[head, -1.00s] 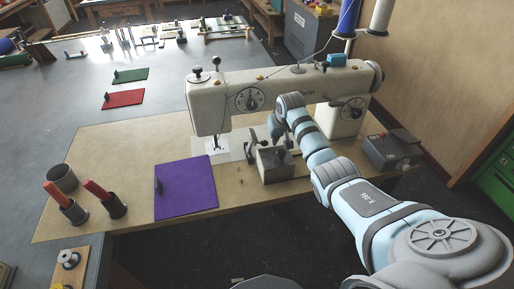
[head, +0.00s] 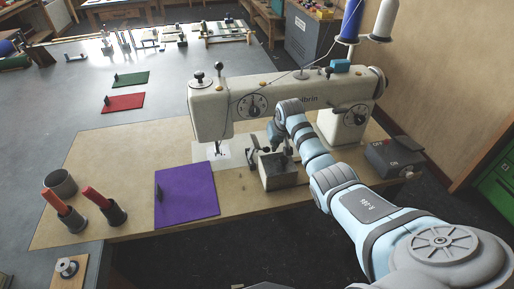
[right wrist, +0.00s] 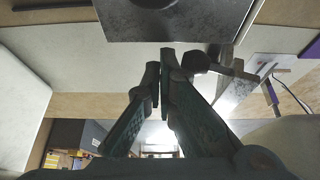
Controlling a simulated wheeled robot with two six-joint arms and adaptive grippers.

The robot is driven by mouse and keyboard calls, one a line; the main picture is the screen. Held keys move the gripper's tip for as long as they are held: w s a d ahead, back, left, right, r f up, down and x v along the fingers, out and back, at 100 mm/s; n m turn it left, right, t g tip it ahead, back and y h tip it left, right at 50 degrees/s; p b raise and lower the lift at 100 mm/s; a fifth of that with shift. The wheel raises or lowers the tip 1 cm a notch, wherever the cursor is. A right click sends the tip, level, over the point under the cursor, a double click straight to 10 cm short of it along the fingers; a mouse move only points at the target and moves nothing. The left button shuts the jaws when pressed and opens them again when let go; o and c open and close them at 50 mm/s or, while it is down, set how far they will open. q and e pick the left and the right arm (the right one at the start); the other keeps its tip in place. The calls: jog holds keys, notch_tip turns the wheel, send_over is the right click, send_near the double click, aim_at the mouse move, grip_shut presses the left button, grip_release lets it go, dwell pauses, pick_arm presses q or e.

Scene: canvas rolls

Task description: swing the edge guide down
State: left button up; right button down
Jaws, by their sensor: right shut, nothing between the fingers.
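The white sewing machine (head: 225,112) stands on the tan board, its needle over a pale plate. The edge guide (head: 253,158) looks like a dark small arm beside a grey metal block (head: 285,178), right of the needle. In the right wrist view a dark knob and bar of the guide (right wrist: 232,70) lie just right of my fingertips. I cannot tell whether they touch. My right gripper (head: 275,143) is low behind the block, partly hidden by its own arm. In the right wrist view my right gripper (right wrist: 160,62) is shut and empty. My left gripper is out of view.
A purple cloth (head: 190,200) lies left of the block. Cups with red-handled tools (head: 108,208) stand at the left. A dark switch box (head: 393,157) is at the right, with thread cones (head: 384,20) behind.

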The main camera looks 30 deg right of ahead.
aim_at(257, 150)
jog(key=shift+s+r, duration=0.1)
jog(key=shift+a, duration=0.1)
jog(key=shift+w+a+r+p, duration=0.25)
jog(key=shift+a+p, duration=0.2)
jog(key=shift+a, duration=0.15)
jog(key=shift+w+a+r+p, duration=0.25)
jog(key=shift+a+p, duration=0.2)
jog(key=shift+a, duration=0.1)
jog(key=shift+a+r, duration=0.1)
jog(key=shift+w+a+r+p, duration=0.2)
jog(key=shift+a+p, duration=0.2)
jog(key=shift+a, duration=0.05)
jog(key=shift+w+a+r+p, duration=0.15)
jog(key=shift+a+r+p, duration=0.05)
jog(key=shift+a+p, duration=0.2)
jog(key=shift+a, duration=0.1)
